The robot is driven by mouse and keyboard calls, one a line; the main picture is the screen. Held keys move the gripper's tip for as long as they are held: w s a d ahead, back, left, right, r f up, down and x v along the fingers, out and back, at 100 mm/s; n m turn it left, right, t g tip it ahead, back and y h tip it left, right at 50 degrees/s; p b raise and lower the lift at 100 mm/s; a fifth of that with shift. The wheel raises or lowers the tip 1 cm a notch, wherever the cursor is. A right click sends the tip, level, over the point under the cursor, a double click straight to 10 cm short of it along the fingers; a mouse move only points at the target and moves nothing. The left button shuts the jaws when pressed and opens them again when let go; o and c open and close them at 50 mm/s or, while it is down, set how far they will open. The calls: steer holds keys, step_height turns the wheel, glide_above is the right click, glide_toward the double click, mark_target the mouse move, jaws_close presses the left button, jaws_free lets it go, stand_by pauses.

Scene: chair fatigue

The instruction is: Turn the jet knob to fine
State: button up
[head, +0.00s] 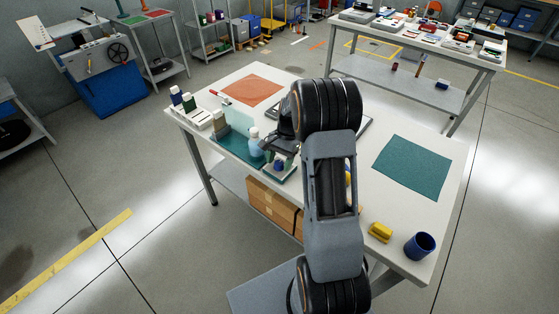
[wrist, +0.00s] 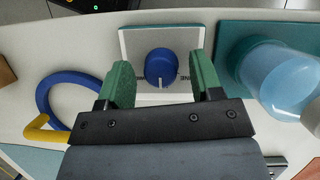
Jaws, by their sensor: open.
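The jet knob (wrist: 161,65) is a round blue knob on a pale square plate (wrist: 134,40) in the wrist view. Its white pointer line faces the bottom of the picture, toward my gripper. Dark lettering lies on both sides; only "NE" reads at the right, and the rest is hidden by the fingers. My gripper (wrist: 160,66) is open, with one green finger left and one right of the knob, and gaps show on both sides. I cannot tell how far down the fingertips reach. In the head view the knob (head: 279,165) shows small, just below my gripper (head: 279,145).
A spray-type bottle (wrist: 282,78) of pale blue liquid stands on a teal tray (wrist: 233,40) close to my right finger. A teal mat (head: 412,167) lies across the table.

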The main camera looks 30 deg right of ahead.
steer(key=shift+c, duration=0.4)
steer(key=c, duration=0.8)
steer(key=shift+n, duration=0.3)
steer(key=n+g+h, duration=0.1)
steer(key=n, duration=0.4)
steer(key=shift+a+n+g+h+p, duration=0.1)
steer(key=shift+n+g+h+p, duration=0.3)
steer(key=n+h, duration=0.2)
steer(key=n, duration=0.3)
steer(key=shift+n, duration=0.4)
